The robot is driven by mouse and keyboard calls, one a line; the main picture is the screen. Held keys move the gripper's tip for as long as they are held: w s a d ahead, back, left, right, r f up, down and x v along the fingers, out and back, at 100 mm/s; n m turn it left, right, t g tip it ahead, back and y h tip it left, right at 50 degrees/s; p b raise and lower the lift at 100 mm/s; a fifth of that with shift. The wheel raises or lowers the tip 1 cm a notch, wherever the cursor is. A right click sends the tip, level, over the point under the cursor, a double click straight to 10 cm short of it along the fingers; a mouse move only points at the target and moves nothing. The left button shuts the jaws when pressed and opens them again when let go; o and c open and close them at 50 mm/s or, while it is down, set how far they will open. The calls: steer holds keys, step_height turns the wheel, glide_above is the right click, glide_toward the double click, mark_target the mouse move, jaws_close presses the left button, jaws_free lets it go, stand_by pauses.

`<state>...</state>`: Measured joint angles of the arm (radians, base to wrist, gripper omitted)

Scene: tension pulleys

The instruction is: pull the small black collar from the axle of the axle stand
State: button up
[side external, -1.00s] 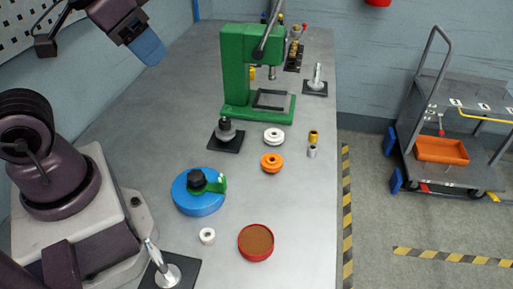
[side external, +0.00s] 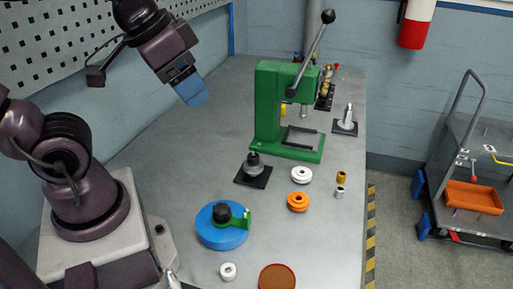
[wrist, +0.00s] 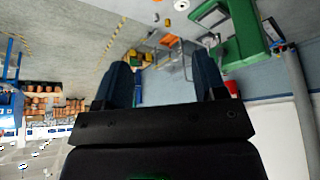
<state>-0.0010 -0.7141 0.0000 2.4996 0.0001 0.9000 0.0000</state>
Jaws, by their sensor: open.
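The axle stand (side external: 240,178) seems to be the square black base left of the green press's foot in the side view. A grey round part sits on it. The small black collar (side external: 253,158) is at the top of its upright axle. My gripper (side external: 193,90) is high above the table, up and left of the stand, with its blue fingers apart from everything. In the wrist view my gripper (wrist: 163,80) is open, with nothing between its two fingers. The collar cannot be made out in the wrist view.
The green press (side external: 285,110) stands behind the stand. A blue disc (side external: 222,236) with a black knob and green clamp lies in front. A white ring (side external: 301,175) and an orange ring (side external: 298,202) lie to the right. The table's left middle is clear.

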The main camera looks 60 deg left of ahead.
steer(key=w+a+f+m+g+y, duration=0.1)
steer(key=w+a+f+m+g, duration=0.1)
steer(key=w+f+g, duration=0.3)
steer(key=m+y, duration=0.4)
steer(key=m, duration=1.2)
glide_toward(254, 153)
steer(key=shift+h, duration=0.3)
steer(key=x, duration=1)
steer(key=shift+a, duration=0.3)
steer(key=c, duration=1)
steer(key=shift+r, duration=1.85)
steer(key=shift+r, duration=0.75)
